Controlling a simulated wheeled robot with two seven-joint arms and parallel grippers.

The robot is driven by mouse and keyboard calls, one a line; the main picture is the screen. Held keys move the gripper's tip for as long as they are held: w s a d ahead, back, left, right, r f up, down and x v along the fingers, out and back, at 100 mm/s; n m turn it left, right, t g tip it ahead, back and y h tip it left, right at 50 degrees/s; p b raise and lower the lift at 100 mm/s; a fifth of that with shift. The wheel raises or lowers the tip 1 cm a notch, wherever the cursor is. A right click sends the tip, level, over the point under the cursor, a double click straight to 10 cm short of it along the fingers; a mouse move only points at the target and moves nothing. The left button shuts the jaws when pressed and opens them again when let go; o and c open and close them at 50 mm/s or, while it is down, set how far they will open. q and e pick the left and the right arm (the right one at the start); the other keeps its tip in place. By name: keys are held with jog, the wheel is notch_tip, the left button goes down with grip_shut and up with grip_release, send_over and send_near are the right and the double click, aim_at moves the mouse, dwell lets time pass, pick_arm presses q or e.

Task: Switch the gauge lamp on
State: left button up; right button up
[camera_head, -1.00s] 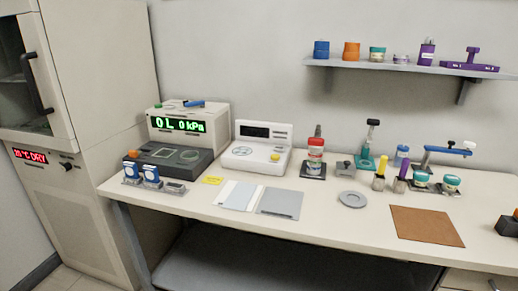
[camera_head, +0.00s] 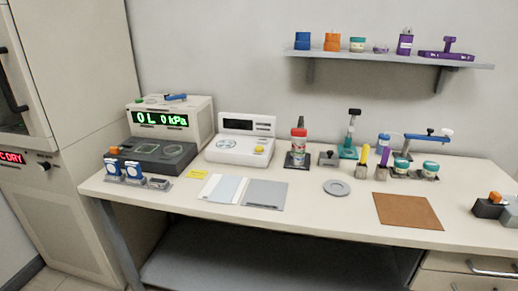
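A pale box with a lit green readout, "0L 0 kPa" (camera_head: 162,120), stands at the back left of the bench; a blue item and a small green part lie on its top. A dark unit (camera_head: 152,153) with an orange knob (camera_head: 114,150) and a round plate sits in front of it. I cannot tell which part is the gauge lamp or its switch. A dark block with an orange top (camera_head: 490,206) is at the right edge, partly cut off. Neither of my grippers is in view.
The bench (camera_head: 310,218) carries a white instrument (camera_head: 240,140), a red-capped bottle (camera_head: 298,147), several small stands, a grey disc (camera_head: 336,187) and a brown mat (camera_head: 407,210). A shelf (camera_head: 390,59) hangs above. A tall cabinet (camera_head: 75,80) stands left.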

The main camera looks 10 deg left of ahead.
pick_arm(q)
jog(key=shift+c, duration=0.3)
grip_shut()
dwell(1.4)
